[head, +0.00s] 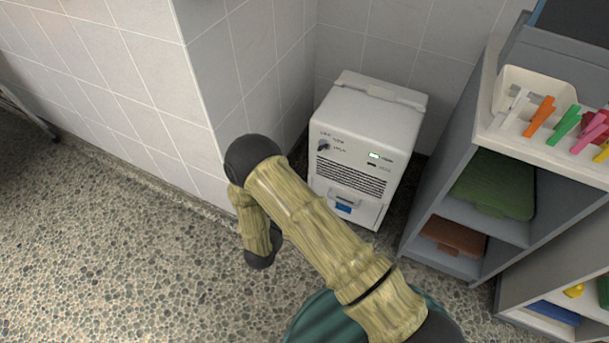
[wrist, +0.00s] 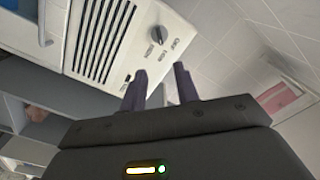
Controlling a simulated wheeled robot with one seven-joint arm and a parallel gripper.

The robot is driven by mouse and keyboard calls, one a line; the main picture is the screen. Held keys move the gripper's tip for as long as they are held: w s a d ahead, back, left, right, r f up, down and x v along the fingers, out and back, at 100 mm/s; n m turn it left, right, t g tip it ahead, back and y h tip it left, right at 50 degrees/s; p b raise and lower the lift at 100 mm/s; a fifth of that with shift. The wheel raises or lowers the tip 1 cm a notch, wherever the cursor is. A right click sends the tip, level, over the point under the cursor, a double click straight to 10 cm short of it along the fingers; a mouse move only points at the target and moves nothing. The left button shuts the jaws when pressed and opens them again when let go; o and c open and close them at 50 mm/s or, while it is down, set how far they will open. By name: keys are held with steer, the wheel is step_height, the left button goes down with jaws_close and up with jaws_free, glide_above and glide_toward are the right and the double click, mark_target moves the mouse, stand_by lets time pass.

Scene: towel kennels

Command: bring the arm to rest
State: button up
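My gripper (wrist: 160,74) shows in the wrist view with its two dark fingers apart and nothing between them. In the head view my arm is bent in front of the white machine. Its lower section hangs down at the left of the machine, and the gripper's fingers cannot be made out there. The white machine (head: 370,122) stands on the floor in the wall corner, with a knob, a green light and a vent grille on its front. In the wrist view the machine's knob and grille panel (wrist: 125,42) show tilted beyond the fingers.
A grey shelf unit (head: 432,205) stands at the right, with a green folded item (head: 495,183) and a brown one (head: 453,235) inside. A white bin (head: 512,88) with colourful clips is on top. The speckled floor (head: 110,240) at the left is clear.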

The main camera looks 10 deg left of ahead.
steer(key=shift+s+a, duration=0.2)
steer(key=shift+s, duration=0.3)
steer(key=w+d+r+n+g+y+p, duration=0.1)
steer(key=w+d+r+n+g+y, duration=0.2)
steer(key=w+r, duration=0.5)
steer(key=d+r+n+g+y, duration=0.3)
steer(key=d+r+g, duration=0.1)
steer(key=r, duration=0.1)
steer(key=s+d+r+n+g+p, duration=0.1)
steer(key=s+d+r+n+g, duration=0.3)
steer(key=s+d, duration=0.45)
steer(key=s+d+r+n+g+p, duration=0.1)
steer(key=s+d+r+n+g, duration=0.2)
steer(key=s+d+r, duration=0.6)
steer(key=w+p+v, duration=0.2)
steer(key=p+v, duration=0.9)
steer(key=p, duration=0.1)
steer(key=w+r+p+v, duration=0.1)
steer(key=w+p+v, duration=0.2)
steer(key=p+v, duration=0.9)
steer(key=w+r+p+v, duration=0.1)
steer(key=w+p+v, duration=0.2)
steer(key=p+v, duration=0.8)
steer(key=r+p, duration=0.1)
steer(key=p, duration=0.2)
steer(key=shift+s+a, duration=0.15)
steer(key=shift+a, duration=0.05)
